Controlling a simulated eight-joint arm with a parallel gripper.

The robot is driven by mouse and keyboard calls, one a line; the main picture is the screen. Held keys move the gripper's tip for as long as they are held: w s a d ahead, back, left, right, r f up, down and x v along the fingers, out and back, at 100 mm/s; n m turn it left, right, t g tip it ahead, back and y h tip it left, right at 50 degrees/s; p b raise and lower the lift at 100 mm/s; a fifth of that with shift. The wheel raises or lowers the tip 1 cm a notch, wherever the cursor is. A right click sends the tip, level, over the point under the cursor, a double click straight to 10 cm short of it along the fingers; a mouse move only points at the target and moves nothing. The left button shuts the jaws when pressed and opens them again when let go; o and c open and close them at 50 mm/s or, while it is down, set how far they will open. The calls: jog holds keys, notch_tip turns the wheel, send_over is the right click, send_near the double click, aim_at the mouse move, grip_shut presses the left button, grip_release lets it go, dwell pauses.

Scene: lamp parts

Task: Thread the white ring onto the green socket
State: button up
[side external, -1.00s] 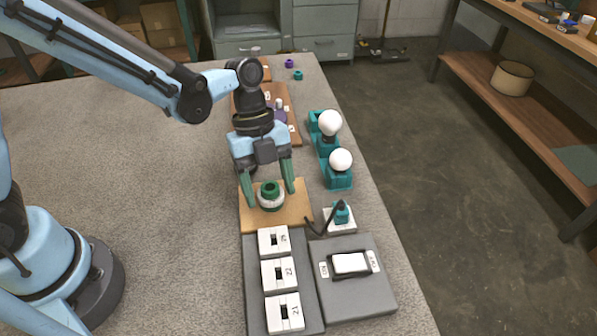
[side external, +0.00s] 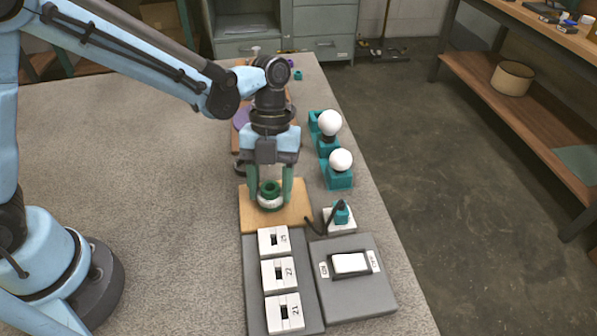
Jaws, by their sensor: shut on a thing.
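The white ring (side external: 269,205) is low on a tan wooden board (side external: 297,215), with the green socket (side external: 269,187) showing in its middle and standing above it. The ring looks to be around the socket; how it is seated cannot be told at this size. My gripper (side external: 270,195) points down over them, with one green finger on each side of the ring. It is shut on the white ring. The fingertips partly hide the ring's sides.
In front are a grey plate with several white labelled blocks (side external: 280,272) and a grey switch box (side external: 351,264). To the right are a teal plug on a white base with a black cord (side external: 341,214) and white bulbs (side external: 341,160) in teal holders. Open table lies left.

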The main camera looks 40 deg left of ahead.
jog(key=shift+m, duration=0.5)
jog(key=shift+m+y, duration=0.3)
jog(key=shift+m, duration=0.1)
jog(key=o, duration=1.4)
jog(key=shift+c, duration=0.2)
